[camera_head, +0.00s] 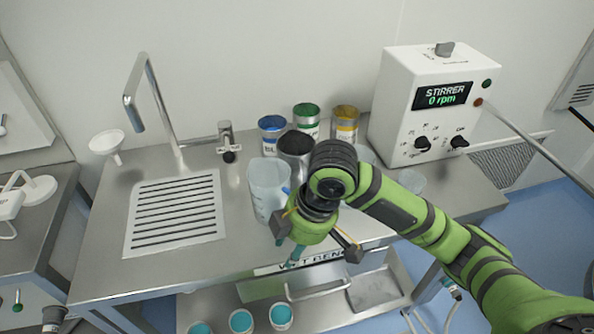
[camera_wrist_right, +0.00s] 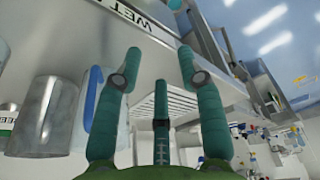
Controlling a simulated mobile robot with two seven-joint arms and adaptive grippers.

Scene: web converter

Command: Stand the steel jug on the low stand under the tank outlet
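A steel vessel (camera_head: 296,160), probably the steel jug, stands on the bench behind my right gripper. It is partly hidden by my arm, and I see no handle on it. A steel cylinder (camera_wrist_right: 44,115) at the left of the right wrist view may be the same vessel. My right gripper (camera_head: 314,245) is open and empty at the bench's front edge; its teal fingers are spread in the wrist view (camera_wrist_right: 160,62). My left gripper is not in view. I cannot make out a tank outlet or the low stand.
A translucent jug (camera_head: 264,192) stands just left of my right gripper. Blue (camera_head: 272,137), green (camera_head: 307,125) and yellow (camera_head: 345,128) cans stand behind. The stirrer (camera_head: 415,115) is at right. The drain grid (camera_head: 175,212) is clear. Pots (camera_head: 241,322) stand on the lower shelf.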

